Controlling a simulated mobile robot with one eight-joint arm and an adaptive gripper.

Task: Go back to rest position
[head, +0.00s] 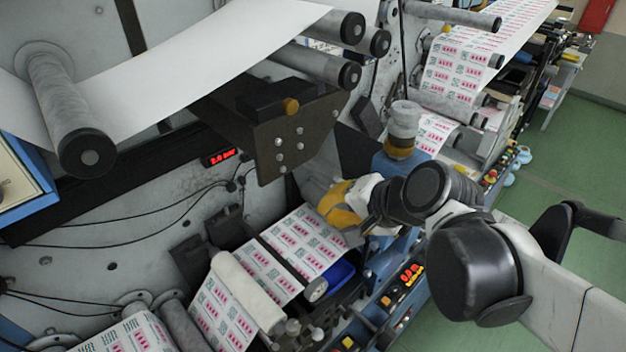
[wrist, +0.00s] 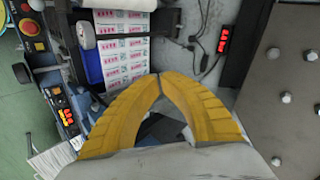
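My gripper (head: 338,205) has ribbed yellow fingers and hangs close to the printed label web, in front of the machine's face. In the wrist view the two finger tips (wrist: 160,77) meet, with nothing seen held between them. My arm reaches in from the right of the head view, bent and extended over the rewinder. The printed web (head: 305,240) runs below and left of my gripper; it also shows beyond the tips in the wrist view (wrist: 122,50).
A dark bolted plate (head: 300,130) and rollers (head: 70,115) stand up left of my gripper. A grey-topped blue unit (head: 403,125) is right behind it. A control panel with coloured buttons (head: 405,285) lies below. Open green floor (head: 570,150) is at the right.

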